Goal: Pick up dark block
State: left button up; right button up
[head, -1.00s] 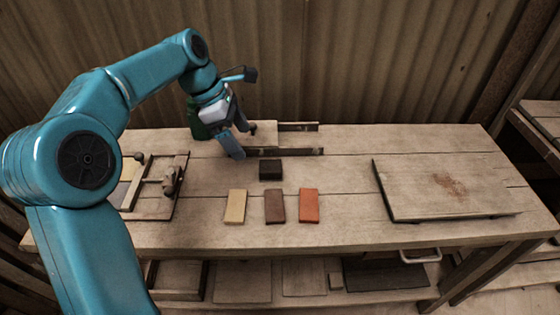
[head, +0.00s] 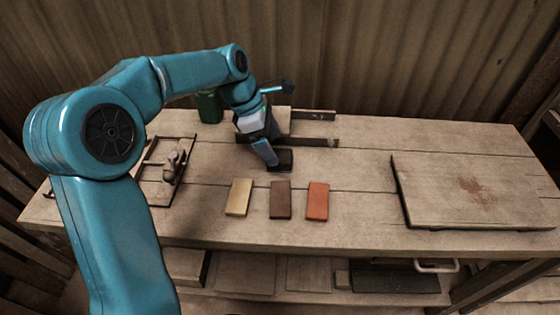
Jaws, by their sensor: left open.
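The dark block (head: 285,160) lies on the wooden workbench, behind the row of coloured blocks. My left gripper (head: 272,155) is right at it, pointing down, and its fingers hide the block's left part. The gripper is open. I cannot tell whether a finger touches the block. My right gripper does not show.
A cream block (head: 239,197), a brown block (head: 280,199) and an orange block (head: 317,201) lie in front. A wooden board (head: 475,190) is at the right. A framed press (head: 168,168) is at the left. A green object (head: 210,107) stands behind. The bench's middle right is clear.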

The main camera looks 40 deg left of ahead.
aim_at(280, 155)
pick_arm(q)
jog(key=b+x, duration=0.1)
jog(key=x, duration=0.4)
jog(key=shift+w+a+f, duration=0.1)
jog(key=shift+w+f, duration=0.15)
jog(key=shift+f, duration=0.05)
jog(key=shift+c, duration=0.3)
jog(key=c, duration=1)
jog(key=shift+r, duration=0.2)
notch_tip(280, 155, up, 20)
jog(key=p, duration=0.5)
jog(key=shift+f, duration=0.1)
